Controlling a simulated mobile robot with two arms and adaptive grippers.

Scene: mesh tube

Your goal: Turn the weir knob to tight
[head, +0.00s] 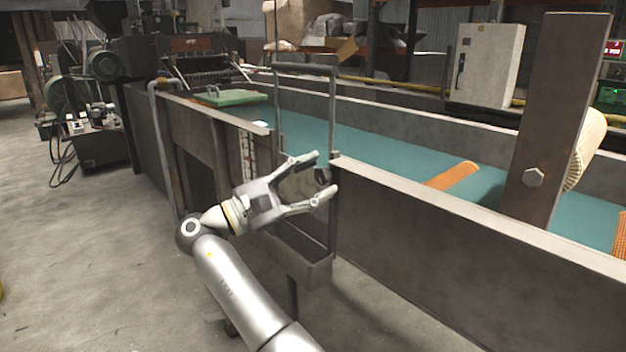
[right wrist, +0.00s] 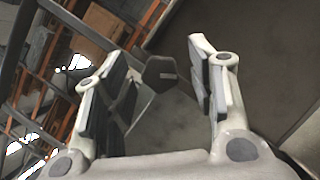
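The weir knob (head: 322,174) is a small dark knob on the upright metal frame (head: 332,120) at the near side of the trough. In the right wrist view the dark, angular knob (right wrist: 160,74) shows between the two fingers, with a gap on each side. My right gripper (head: 319,180) is open, its fingers pointing right around the knob from above and below. No contact between fingers and knob is visible. The knob's setting cannot be read. My left gripper is not in view.
The trough's near wall (head: 430,225) runs to the lower right, with teal water (head: 390,155) and orange mesh pieces (head: 453,176) behind it. A wide post (head: 555,110) with a hex bolt stands at right. A striped gauge (head: 246,158) is left of the frame. Bare floor lies at left.

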